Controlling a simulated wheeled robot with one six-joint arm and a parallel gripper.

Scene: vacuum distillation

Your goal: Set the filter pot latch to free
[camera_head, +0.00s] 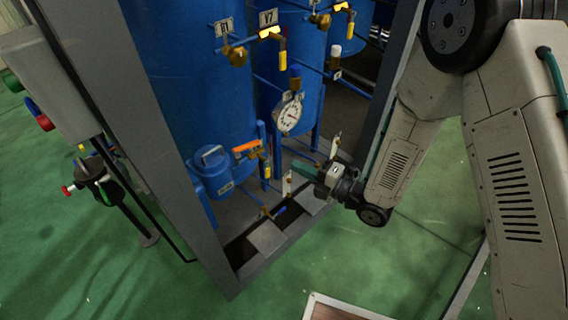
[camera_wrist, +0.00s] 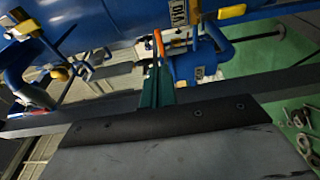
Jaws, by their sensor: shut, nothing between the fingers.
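The filter pot (camera_head: 212,174) is a small blue pot with a handled lid, low in the grey frame in the head view. It shows on its side in the wrist view (camera_wrist: 194,66). An orange handle (camera_head: 246,147), which looks like the latch, sits just right of the pot. In the wrist view the orange piece (camera_wrist: 159,43) lies just beyond my fingertips; I cannot tell if they touch. My gripper (camera_head: 297,168) has teal fingers, shut and empty, right of the pot and apart from it in the head view. The fingers also show in the wrist view (camera_wrist: 156,72).
Large blue tanks (camera_head: 190,80) stand behind, with yellow-handled valves (camera_head: 283,58) and a round gauge (camera_head: 291,115). Thin pipes and white tags surround my gripper. A grey frame post (camera_head: 165,130) stands left of the pot. Green floor (camera_head: 330,255) is open in front.

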